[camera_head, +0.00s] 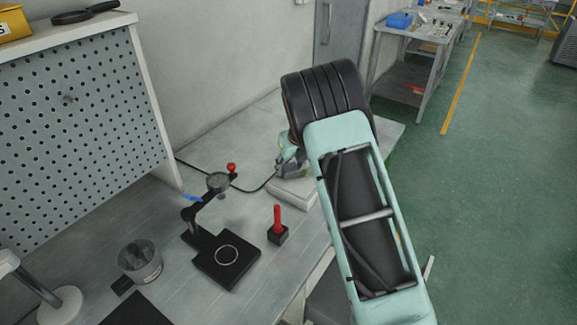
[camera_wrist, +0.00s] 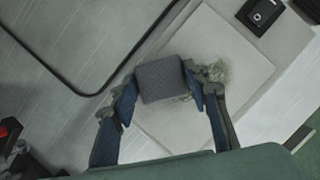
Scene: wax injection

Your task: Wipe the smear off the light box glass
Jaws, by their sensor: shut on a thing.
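My gripper (camera_wrist: 162,84) is shut on a grey textured wiping pad (camera_wrist: 161,78), one finger on each side of it. The pad is over the pale light box glass (camera_wrist: 202,38); I cannot tell whether it touches. A greenish smear (camera_wrist: 226,68) shows on the glass just right of the pad, with a little more below the pad's right edge. The pad hides part of the glass. In the head view my gripper (camera_head: 288,163) is above the light box (camera_head: 298,192), partly hidden by my arm, and the pad cannot be made out.
A red-handled tool in a black block (camera_head: 278,232) stands in front of the light box. A black stand with a ring (camera_head: 227,254) and a metal cup (camera_head: 140,262) are further left. A black cable (camera_wrist: 92,94) curves across the bench beside the box. A black switch box (camera_wrist: 262,14) is at the glass's far corner.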

